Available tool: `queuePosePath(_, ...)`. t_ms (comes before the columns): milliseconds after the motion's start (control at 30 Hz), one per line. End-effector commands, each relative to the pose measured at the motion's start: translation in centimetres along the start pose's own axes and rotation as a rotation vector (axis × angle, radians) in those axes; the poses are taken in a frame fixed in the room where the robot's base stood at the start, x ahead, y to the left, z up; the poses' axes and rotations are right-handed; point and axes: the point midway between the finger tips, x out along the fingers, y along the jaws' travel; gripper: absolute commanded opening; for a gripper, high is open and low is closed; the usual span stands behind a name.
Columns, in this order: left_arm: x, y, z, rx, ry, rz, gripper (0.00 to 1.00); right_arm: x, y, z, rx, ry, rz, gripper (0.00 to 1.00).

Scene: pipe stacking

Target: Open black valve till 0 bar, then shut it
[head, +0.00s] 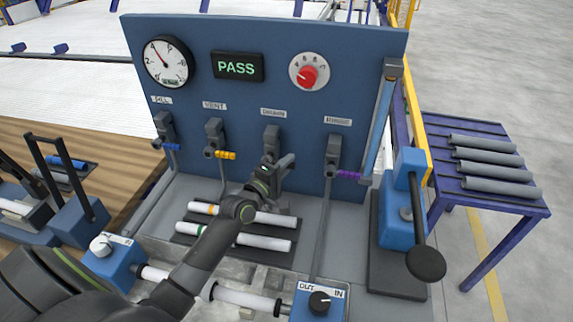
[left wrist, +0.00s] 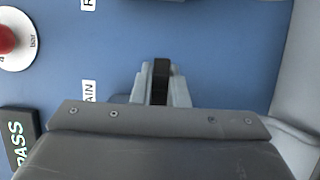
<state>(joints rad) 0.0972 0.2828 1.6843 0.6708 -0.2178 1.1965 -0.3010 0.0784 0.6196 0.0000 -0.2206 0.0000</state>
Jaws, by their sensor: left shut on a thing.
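A blue panel (head: 300,115) carries a row of valves. The valve under the drain label (head: 270,137) has a dark body; its handle is mostly hidden behind my gripper in the head view. My left gripper (head: 286,163) is at this valve. In the left wrist view my gripper (left wrist: 161,98) is shut on a black handle (left wrist: 161,75), one finger on each side. The round gauge (head: 167,62) at the panel's upper left has its red needle pointing up and left; the exact value is too small to read. My right gripper is not in view.
A display reads PASS (head: 237,67); a red knob (head: 308,76) is beside it. Valves with blue (head: 171,146), yellow (head: 225,155) and purple (head: 348,174) handles flank the drain valve. White pipes (head: 262,241) lie below my arm. A black-knobbed lever (head: 425,262) stands right.

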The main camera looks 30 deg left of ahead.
Motion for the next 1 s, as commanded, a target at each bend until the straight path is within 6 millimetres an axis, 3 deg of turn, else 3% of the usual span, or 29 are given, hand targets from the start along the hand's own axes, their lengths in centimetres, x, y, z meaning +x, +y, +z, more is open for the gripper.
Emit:
queuePosePath(467,0.0,0.5,0.0,-0.125,-0.002,0.049,0.0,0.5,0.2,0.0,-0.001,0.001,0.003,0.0)
queuePosePath(1000,-0.4,2.9,-0.9,-0.579,-0.002,0.237,0.0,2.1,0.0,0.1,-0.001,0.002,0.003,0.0)
